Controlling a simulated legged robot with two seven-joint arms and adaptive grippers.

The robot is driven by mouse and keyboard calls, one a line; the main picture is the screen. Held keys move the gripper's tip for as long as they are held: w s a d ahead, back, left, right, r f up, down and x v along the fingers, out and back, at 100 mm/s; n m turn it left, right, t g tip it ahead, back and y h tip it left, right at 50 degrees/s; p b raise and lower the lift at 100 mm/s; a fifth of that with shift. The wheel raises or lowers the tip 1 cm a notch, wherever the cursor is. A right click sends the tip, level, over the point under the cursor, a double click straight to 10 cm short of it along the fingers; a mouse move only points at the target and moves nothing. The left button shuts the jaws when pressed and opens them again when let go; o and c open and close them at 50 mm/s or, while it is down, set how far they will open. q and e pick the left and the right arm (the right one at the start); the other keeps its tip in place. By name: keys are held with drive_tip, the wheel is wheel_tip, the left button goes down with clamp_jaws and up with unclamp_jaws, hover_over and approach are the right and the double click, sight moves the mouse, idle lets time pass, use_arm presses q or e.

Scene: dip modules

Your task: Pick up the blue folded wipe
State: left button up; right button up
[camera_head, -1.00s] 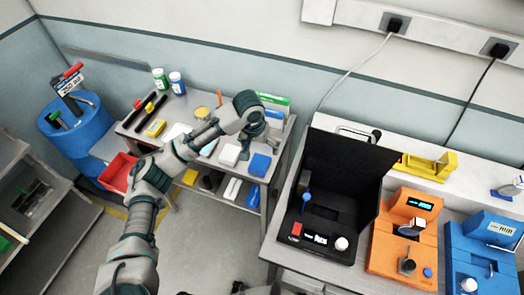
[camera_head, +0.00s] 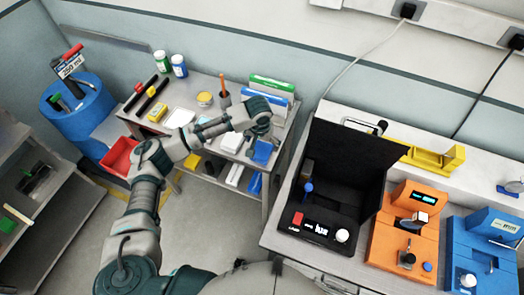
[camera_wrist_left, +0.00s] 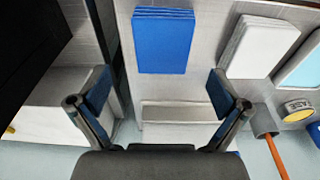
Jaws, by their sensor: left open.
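The blue folded wipe (camera_head: 263,152) lies at the front right of the metal side table (camera_head: 206,85), partly covered by my left gripper (camera_head: 258,136) in the head view. In the left wrist view the blue folded wipe (camera_wrist_left: 163,40) lies flat and whole, beyond the fingertips and between their lines. My left gripper (camera_wrist_left: 157,86) is open, with nothing between its fingers. From these frames I cannot tell its exact height above the wipe. My right gripper is not in view.
A white folded stack (camera_wrist_left: 259,46) lies beside the wipe; a tape roll (camera_wrist_left: 297,110) and a cup (camera_wrist_left: 264,123) holding an orange stick are nearby. Green and blue-white boxes (camera_head: 272,88) stand behind. The bench with a black case (camera_head: 340,165) is to the right.

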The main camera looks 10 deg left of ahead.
sight(262, 149)
use_arm(q)
drive_tip(key=f, duration=0.4)
drive_tip(key=shift+w+a+f, duration=0.1)
drive_tip(key=shift+w+f, duration=0.2)
drive_tip(key=shift+f, duration=0.05)
drive_tip(key=shift+f+p, duration=0.2)
drive_tip(key=shift+p, duration=0.45)
idle(0.4)
drive_tip(key=c, duration=1)
